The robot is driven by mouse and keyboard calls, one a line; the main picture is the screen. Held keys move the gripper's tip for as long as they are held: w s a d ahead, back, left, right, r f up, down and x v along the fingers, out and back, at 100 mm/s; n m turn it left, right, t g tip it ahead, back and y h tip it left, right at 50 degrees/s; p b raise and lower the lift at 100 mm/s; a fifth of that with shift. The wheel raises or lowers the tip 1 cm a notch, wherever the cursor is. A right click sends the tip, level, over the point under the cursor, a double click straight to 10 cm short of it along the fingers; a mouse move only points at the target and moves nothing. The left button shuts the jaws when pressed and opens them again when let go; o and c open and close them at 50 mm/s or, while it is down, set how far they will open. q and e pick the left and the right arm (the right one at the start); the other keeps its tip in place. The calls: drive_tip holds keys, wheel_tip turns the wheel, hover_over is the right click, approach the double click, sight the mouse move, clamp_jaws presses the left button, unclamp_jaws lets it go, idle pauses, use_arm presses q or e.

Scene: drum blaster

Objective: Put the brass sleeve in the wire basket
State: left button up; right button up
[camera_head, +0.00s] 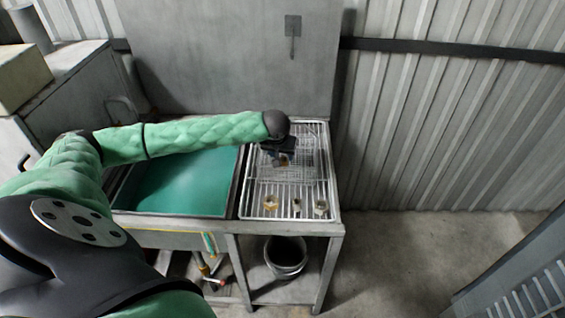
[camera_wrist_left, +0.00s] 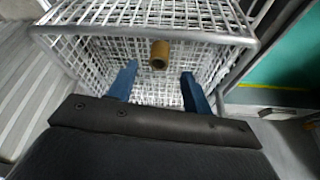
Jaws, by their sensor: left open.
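The brass sleeve (camera_wrist_left: 159,55) shows in the left wrist view as a short hollow tan cylinder, just beyond and between my fingertips, apart from both. It appears against the mesh of the white wire basket (camera_wrist_left: 104,15); whether it rests on the mesh or is above it I cannot tell. In the head view the wire basket (camera_head: 308,172) stands on the rack, partly hidden by my gripper. My left gripper (camera_head: 283,160) points down over the basket; its blue fingers (camera_wrist_left: 159,88) are spread open. My right gripper is not in view.
Several small pieces, including a brass-coloured one (camera_head: 271,203) and a pale one (camera_head: 320,208), stand on the front of the wire rack (camera_head: 333,190). A green-bottomed basin (camera_head: 185,185) lies left of it. A black bucket (camera_head: 286,256) is below. A metal panel rises behind.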

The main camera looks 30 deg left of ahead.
use_arm(q)
drive_tip(key=b+v, duration=0.1)
drive_tip(key=v, duration=0.4)
drive_tip(key=shift+s+d+r, duration=0.1)
drive_tip(key=shift+s+r, duration=0.05)
drive_tip(key=shift+r, duration=0.25)
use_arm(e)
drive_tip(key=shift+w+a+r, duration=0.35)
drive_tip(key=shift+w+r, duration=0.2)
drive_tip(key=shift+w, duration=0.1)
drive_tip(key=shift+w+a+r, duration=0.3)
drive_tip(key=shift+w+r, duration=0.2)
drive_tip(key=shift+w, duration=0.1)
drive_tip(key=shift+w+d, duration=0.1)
